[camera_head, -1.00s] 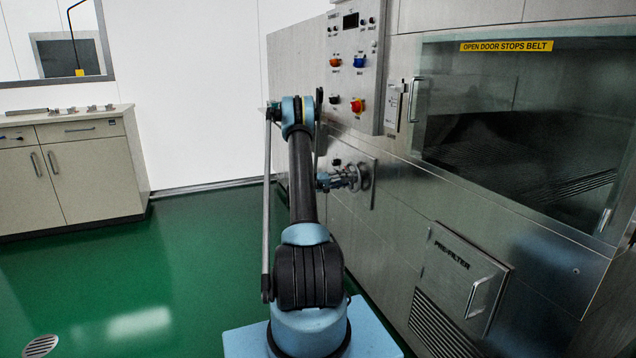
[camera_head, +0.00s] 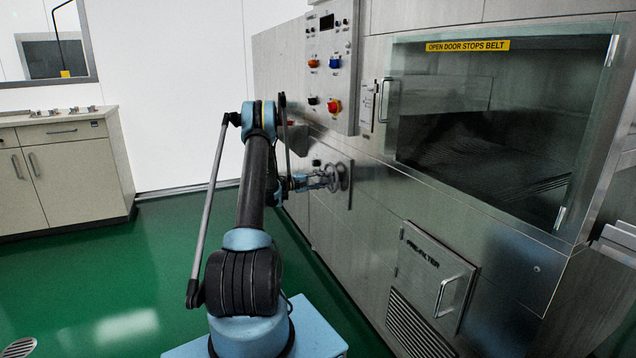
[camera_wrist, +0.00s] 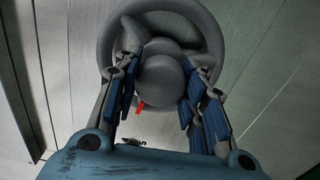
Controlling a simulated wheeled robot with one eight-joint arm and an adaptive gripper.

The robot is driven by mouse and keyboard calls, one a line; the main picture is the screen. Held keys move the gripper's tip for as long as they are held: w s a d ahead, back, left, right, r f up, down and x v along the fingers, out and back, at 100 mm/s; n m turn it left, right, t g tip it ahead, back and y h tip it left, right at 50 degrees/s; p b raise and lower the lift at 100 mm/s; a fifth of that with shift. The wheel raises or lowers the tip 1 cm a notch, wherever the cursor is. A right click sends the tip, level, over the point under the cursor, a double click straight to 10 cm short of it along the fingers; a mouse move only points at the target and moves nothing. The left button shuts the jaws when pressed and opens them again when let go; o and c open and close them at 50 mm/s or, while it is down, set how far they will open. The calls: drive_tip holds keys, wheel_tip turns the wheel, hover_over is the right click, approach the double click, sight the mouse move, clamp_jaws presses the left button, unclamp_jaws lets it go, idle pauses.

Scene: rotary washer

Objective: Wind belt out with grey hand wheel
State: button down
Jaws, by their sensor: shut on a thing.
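The grey hand wheel (camera_head: 341,177) stands out from the washer's steel front, left of the glass door. In the wrist view its round rim (camera_wrist: 107,45) and thick hub (camera_wrist: 163,82) fill the upper middle. My gripper (camera_head: 325,179) reaches it from the left. In the wrist view my gripper (camera_wrist: 160,75) has its blue-padded fingers on either side of the hub, shut on the wheel. A small red mark (camera_wrist: 140,107) shows just below the hub. The fingers hide parts of the rim. The belt cannot be made out clearly behind the dark glass door (camera_head: 480,130).
A control panel (camera_head: 330,70) with coloured knobs is above the wheel. The pre-filter hatch (camera_head: 436,275) with a protruding handle is lower right. A cabinet (camera_head: 70,170) stands at the far left. Green floor (camera_head: 120,270) between it and the washer is clear.

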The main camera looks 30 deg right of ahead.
drive_tip(key=shift+w+a+f, duration=0.1)
drive_tip(key=c, duration=1)
unclamp_jaws()
drive_tip(key=a, duration=0.4)
drive_tip(key=w+a, duration=0.1)
drive_tip(key=a, duration=0.3)
drive_tip(key=w+a, duration=0.1)
drive_tip(key=a, duration=0.2)
drive_tip(key=shift+a, duration=0.4)
